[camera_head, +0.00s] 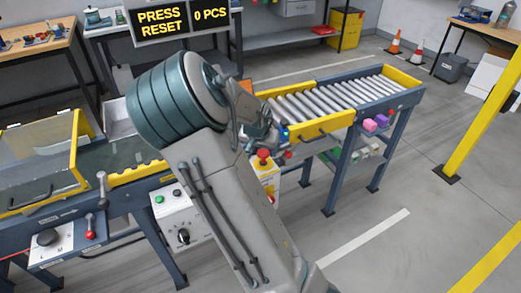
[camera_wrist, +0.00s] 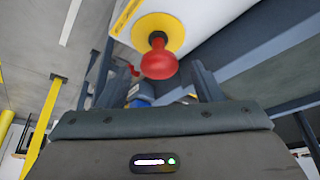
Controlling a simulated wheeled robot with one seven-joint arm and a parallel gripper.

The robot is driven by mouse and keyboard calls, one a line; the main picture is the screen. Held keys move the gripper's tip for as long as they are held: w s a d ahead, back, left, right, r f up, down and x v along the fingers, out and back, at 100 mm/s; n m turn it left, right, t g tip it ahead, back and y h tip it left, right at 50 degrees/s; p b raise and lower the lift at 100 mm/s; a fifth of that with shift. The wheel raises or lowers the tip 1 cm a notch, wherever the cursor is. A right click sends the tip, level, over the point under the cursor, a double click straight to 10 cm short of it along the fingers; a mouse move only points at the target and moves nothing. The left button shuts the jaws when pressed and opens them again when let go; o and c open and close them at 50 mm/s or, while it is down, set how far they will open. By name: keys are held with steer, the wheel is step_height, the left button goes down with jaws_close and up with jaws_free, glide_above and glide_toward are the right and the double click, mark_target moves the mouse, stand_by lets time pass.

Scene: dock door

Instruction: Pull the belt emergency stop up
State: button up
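The belt emergency stop is a red mushroom button (camera_head: 263,154) on a small white and yellow box below the conveyor. In the wrist view the red button (camera_wrist: 159,62) stands out from a round yellow plate (camera_wrist: 150,24). My gripper (camera_wrist: 155,76) is open, with its two dark fingers apart and nothing held between them. The button appears between and just beyond the fingertips; I cannot tell whether they touch it. In the head view my gripper (camera_head: 268,132) is just above the button, partly hidden by my arm.
A roller conveyor (camera_head: 330,96) with yellow side rails runs to the right. A control box (camera_head: 181,215) with a green button and a black knob hangs left of my arm. A sign (camera_head: 180,18) reads "PRESS RESET" and "0 PCS". A yellow post (camera_head: 485,105) stands at right; the floor there is clear.

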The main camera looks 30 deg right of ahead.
steer(key=p+v, duration=0.4)
steer(key=v, duration=0.9)
steer(key=shift+r, duration=0.4)
steer(key=s+a+r+n+y, duration=0.1)
steer(key=s+a+n, duration=0.3)
steer(key=s, duration=0.6)
steer(key=s+a+r+n+y, duration=0.2)
steer(key=s+a+r+n, duration=0.1)
steer(key=s+a, duration=0.5)
steer(key=s+n, duration=0.1)
steer(key=s, duration=0.2)
steer(key=shift+g, duration=0.3)
steer(key=shift+r, duration=0.15)
stand_by(0.7)
